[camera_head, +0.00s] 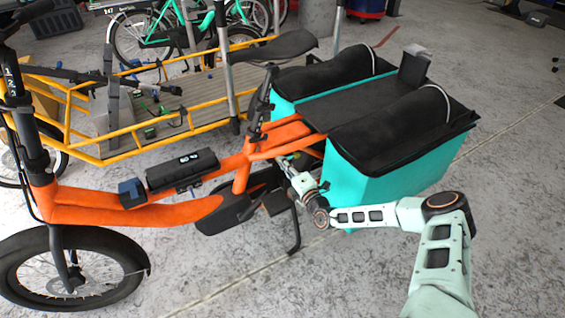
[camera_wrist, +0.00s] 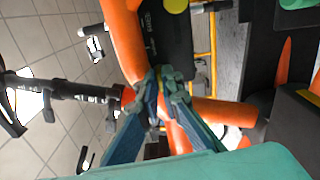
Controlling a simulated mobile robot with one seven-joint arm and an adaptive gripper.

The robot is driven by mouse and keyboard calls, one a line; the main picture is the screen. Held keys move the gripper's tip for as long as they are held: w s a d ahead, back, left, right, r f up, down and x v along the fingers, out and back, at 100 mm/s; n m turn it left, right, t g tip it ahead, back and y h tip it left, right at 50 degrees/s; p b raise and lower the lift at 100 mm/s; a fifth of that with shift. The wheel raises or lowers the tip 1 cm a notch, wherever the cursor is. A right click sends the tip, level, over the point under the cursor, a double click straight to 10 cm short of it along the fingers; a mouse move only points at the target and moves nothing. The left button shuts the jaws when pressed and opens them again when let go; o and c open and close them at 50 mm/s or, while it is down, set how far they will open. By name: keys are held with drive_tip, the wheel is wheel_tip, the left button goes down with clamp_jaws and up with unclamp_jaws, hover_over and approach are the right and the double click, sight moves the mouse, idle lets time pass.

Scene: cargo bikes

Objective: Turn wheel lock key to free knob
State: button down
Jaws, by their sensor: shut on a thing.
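The orange cargo bike (camera_head: 160,212) stands across the head view, and its frame tubes (camera_wrist: 225,112) show rotated in the wrist view. My gripper (camera_head: 286,168) reaches in under the seat, beside the rear frame and the front of the turquoise bag. In the wrist view my gripper (camera_wrist: 162,78) has its fingertips close together against the orange tube. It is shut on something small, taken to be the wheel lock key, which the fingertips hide. The lock and its knob cannot be made out in either view.
Turquoise bags with black covers (camera_head: 395,165) sit close to my arm at the rear. The black saddle (camera_head: 272,48) is above. A yellow cargo bike (camera_head: 100,135) stands behind. Grey floor (camera_head: 515,215) is clear at the right.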

drive_tip(key=shift+s+f+m, duration=0.1)
drive_tip(key=shift+m, duration=0.5)
drive_tip(key=c, duration=2.1)
unclamp_jaws()
drive_tip(key=v, duration=1.2)
